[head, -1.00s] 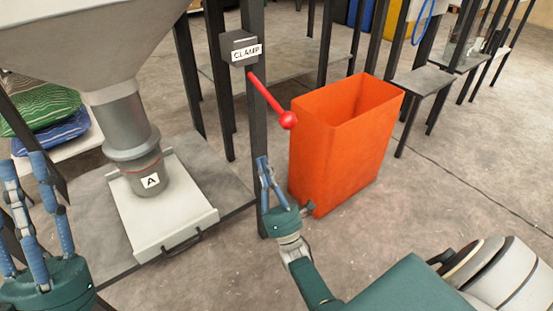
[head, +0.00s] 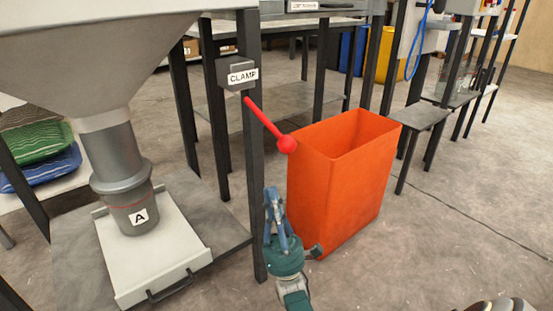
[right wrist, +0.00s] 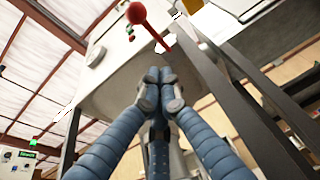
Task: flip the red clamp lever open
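The red clamp lever (head: 265,122) slants down and to the right from the grey box labelled CLAMP (head: 236,73) on a black post, with a round ball at its lower end. My right gripper (head: 272,194) is below the ball, apart from it, beside the post. In the right wrist view the lever (right wrist: 150,30) shows at the top, beyond the fingertips. The blue fingers of the right gripper (right wrist: 160,82) meet there, with nothing seen between them. My left gripper is out of view.
An orange open bin (head: 335,190) stands close to the right of the post and right gripper. A grey hopper spout labelled A (head: 118,160) stands over a pale tray (head: 180,262) at left.

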